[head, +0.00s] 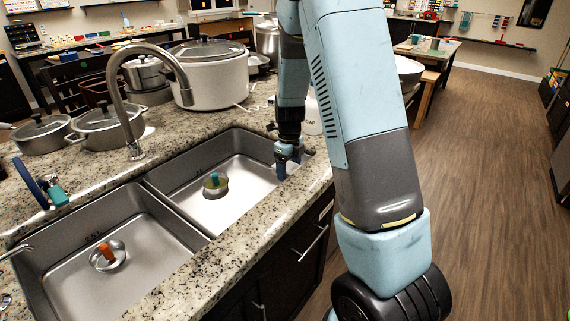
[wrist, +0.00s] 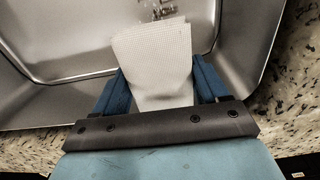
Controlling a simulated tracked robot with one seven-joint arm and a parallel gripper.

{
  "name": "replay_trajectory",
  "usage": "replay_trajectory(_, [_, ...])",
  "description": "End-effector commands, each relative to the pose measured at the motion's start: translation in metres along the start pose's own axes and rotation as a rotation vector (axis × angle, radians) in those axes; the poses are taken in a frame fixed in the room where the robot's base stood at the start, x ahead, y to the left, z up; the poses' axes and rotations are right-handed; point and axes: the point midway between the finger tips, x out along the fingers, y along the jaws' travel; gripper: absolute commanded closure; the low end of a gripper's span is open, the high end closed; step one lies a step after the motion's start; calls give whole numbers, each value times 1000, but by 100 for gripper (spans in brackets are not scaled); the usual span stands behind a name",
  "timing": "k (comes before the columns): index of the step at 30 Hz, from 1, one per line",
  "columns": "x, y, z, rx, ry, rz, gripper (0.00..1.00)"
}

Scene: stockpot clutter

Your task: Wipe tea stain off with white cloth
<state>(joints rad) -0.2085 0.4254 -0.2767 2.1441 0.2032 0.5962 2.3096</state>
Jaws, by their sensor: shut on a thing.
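The white cloth (wrist: 155,55) is held between the blue fingers of my gripper (wrist: 163,85) in the wrist view. It is a textured, folded sheet that sticks out past the fingertips over the steel basin. In the head view my gripper (head: 288,156) points down at the right end of the right sink basin (head: 185,168), and I cannot make out the cloth there. Small brownish marks (wrist: 158,12) show beyond the cloth at the top of the wrist view; I cannot tell whether they are the tea stain. No clear stain shows in the head view.
The left basin holds a round metal piece with an orange item (head: 106,252). The faucet (head: 128,110) arches behind the sink. Pots and a large stockpot (head: 212,75) crowd the granite counter.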

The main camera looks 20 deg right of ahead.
Motion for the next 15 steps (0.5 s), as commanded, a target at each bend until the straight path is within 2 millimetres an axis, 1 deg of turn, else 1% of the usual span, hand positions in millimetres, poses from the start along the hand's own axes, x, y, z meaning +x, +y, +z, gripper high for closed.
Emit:
replay_trajectory(3, [13, 0, -1, 1, 3, 2, 51])
replay_trajectory(15, [51, 0, 0, 1, 2, 1, 51])
